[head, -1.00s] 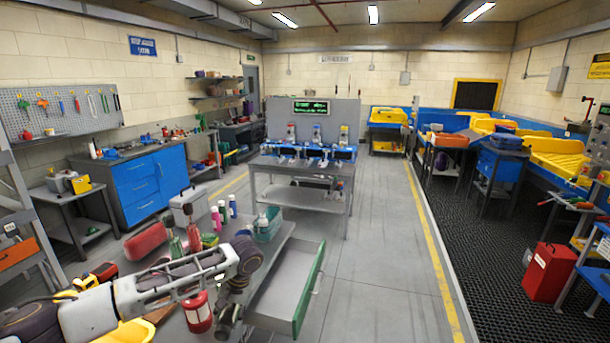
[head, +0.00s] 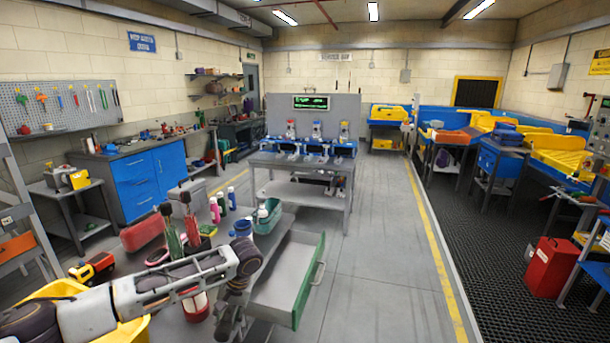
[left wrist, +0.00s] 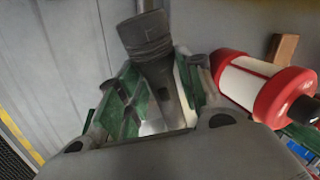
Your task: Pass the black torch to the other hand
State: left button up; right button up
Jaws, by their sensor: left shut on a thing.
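My left arm reaches in from the left in the head view. My left gripper (head: 228,318) points down beside the workbench, between the red and white lantern and the open drawer. In the left wrist view the black torch (left wrist: 147,38) stands between the fingers of my left gripper (left wrist: 155,105), which is shut on it. The torch's ribbed end points away from the palm; its lower part is partly hidden by the fingers. In the head view I cannot make the torch out clearly from the dark gripper. My right gripper is not in view.
The red and white lantern (left wrist: 268,85) is close beside my left gripper. An open green-sided drawer (head: 312,285) juts out right of it. Bottles, a red case (head: 140,235) and a teal basket (head: 266,218) crowd the bench. The floor (head: 385,270) to the right is clear.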

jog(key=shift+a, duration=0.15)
pick_arm(q)
jog(key=shift+d+r, duration=0.1)
jog(key=shift+s+d+r, duration=0.1)
jog(key=shift+d+r, duration=0.1)
jog(key=shift+d, duration=0.3)
jog(key=s+d+r, duration=0.1)
jog(key=d+r, duration=0.3)
jog(key=d, duration=0.4)
jog(key=s+d+r+m, duration=0.1)
jog(key=d+r, duration=0.3)
jog(key=d, duration=0.5)
jog(key=s+d+r+m, duration=0.1)
jog(key=s+d+r, duration=0.2)
jog(key=d, duration=0.6)
jog(key=shift+s+d+r+t, duration=0.15)
jog(key=shift+s+r+t, duration=0.15)
jog(key=shift+r, duration=0.1)
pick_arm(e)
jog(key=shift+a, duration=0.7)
